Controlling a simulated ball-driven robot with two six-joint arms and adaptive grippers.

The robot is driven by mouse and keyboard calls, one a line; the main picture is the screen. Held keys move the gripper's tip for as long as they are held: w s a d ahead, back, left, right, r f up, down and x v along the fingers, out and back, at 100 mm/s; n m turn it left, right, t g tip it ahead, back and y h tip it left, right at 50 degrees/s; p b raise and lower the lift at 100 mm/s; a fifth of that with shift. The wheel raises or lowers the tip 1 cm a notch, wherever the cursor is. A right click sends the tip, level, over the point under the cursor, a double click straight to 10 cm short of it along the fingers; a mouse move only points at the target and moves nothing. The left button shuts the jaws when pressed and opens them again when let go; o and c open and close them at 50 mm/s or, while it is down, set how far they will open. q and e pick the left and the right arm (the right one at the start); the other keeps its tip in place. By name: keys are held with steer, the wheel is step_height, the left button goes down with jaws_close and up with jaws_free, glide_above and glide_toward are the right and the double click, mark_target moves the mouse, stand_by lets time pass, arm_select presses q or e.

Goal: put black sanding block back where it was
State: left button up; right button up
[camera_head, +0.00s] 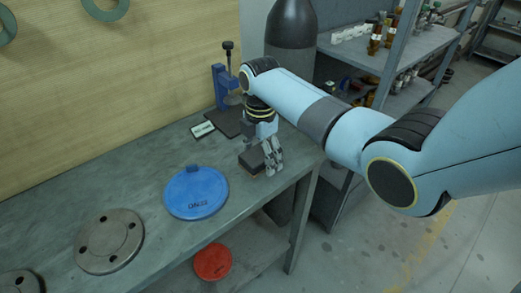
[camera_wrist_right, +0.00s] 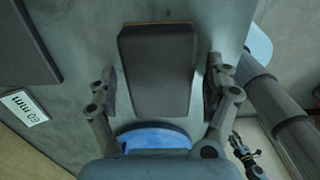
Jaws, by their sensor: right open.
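The black sanding block (camera_head: 251,161) has a dark body and a thin tan edge. It is at the right part of the workbench, near the front edge, and appears to rest on the bench top. My right gripper (camera_head: 266,158) reaches down over it and partly hides it. In the right wrist view the block (camera_wrist_right: 157,70) lies between the two fingers of the right gripper (camera_wrist_right: 160,88). The fingers are open, with a visible gap on each side of the block. My left gripper does not show in the head view.
The grey workbench (camera_head: 150,262) holds a blue DN32 disc (camera_head: 196,193), a steel flange (camera_head: 109,241), a blue clamp stand (camera_head: 220,88), a dark plate (camera_head: 224,121) and a small label (camera_head: 203,130). A red disc (camera_head: 213,262) lies on the lower shelf. A dark gas cylinder (camera_head: 291,40) stands behind.

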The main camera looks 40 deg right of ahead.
mark_target(260, 152)
step_height(260, 152, up, 12)
stand_by(0.4)
stand_by(0.4)
steer(key=s+a+f+m+t, duration=0.1)
steer(key=s+f+m, duration=0.1)
steer(key=s+m, duration=0.4)
steer(key=s+a+f+m+t, duration=0.1)
steer(key=s+f+m, duration=0.15)
steer(key=s, duration=0.55)
steer(key=s+a+r+m+t, duration=0.15)
steer(key=s+r+m, duration=0.35)
steer(key=s+m, duration=0.6)
step_height(260, 152, down, 35)
steer(key=s+d+n+g+b, duration=0.1)
steer(key=s+d+b, duration=0.2)
steer(key=b, duration=0.7)
steer(key=s+f+b, duration=0.4)
steer(key=s+f, duration=0.5)
steer(key=f, duration=0.3)
steer(key=s+f+g+b, duration=0.1)
steer(key=s+f+b, duration=0.3)
steer(key=s+f, duration=0.5)
step_height(260, 152, down, 5)
steer(key=shift+s+d+r+h, duration=0.2)
steer(key=shift+s+d+h, duration=0.15)
steer(key=shift+h, duration=0.05)
